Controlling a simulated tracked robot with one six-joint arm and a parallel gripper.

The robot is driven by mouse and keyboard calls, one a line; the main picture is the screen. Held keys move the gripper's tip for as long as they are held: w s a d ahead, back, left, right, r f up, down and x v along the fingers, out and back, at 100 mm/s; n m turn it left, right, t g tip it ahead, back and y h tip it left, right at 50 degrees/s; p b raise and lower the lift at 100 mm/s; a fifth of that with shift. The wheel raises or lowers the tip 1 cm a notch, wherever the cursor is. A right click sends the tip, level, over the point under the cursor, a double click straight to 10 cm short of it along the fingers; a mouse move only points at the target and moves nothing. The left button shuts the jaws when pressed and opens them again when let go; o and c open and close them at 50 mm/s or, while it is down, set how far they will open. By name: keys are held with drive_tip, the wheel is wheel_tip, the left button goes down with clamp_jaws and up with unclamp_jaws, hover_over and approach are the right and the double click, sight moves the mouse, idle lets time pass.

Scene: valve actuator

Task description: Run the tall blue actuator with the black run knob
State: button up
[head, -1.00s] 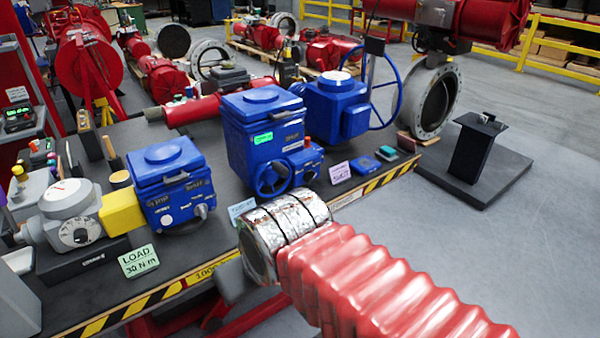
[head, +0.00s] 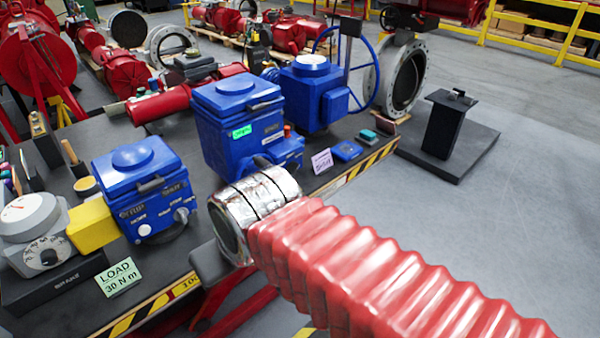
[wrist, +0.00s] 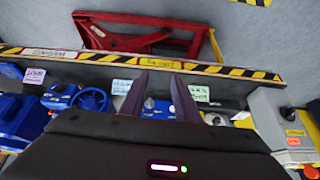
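The tall blue actuator (head: 235,112) stands mid-bench in the head view, with a green tag on its front. Its lower front is hidden behind my arm, so I cannot make out the black run knob there. In the wrist view its handwheel (wrist: 92,98) shows left of my fingers. A shorter blue actuator (head: 135,180) stands to its left in the head view; its front (wrist: 158,104) shows between my fingers in the wrist view. My gripper (wrist: 159,76) is open, its two dark fingers apart with nothing held between them. The head view does not show the fingers.
A grey dial unit (head: 32,225) with a yellow coupling and a green LOAD card (head: 118,277) sit at the bench's left. Another blue actuator (head: 312,90) stands behind on the right. A striped edge (head: 345,180) borders the bench. A black pedestal (head: 445,125) stands on the floor.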

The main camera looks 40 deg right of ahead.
drive_tip(key=w+f+m+g+y, duration=0.35)
drive_tip(key=f+m+y, duration=0.3)
drive_tip(key=m, duration=0.65)
drive_tip(key=m+t+h, duration=0.6)
drive_tip(key=m+t, duration=1)
drive_tip(key=m, duration=1.6)
approach(297, 169)
drive_tip(key=s, duration=0.6)
drive_tip(key=shift+d, duration=0.15)
drive_tip(key=shift+w+r, duration=0.1)
drive_tip(key=shift+w, duration=0.05)
drive_tip(key=w, duration=1.3)
drive_tip(key=shift+w+a, duration=0.25)
drive_tip(key=shift+w, duration=0.1)
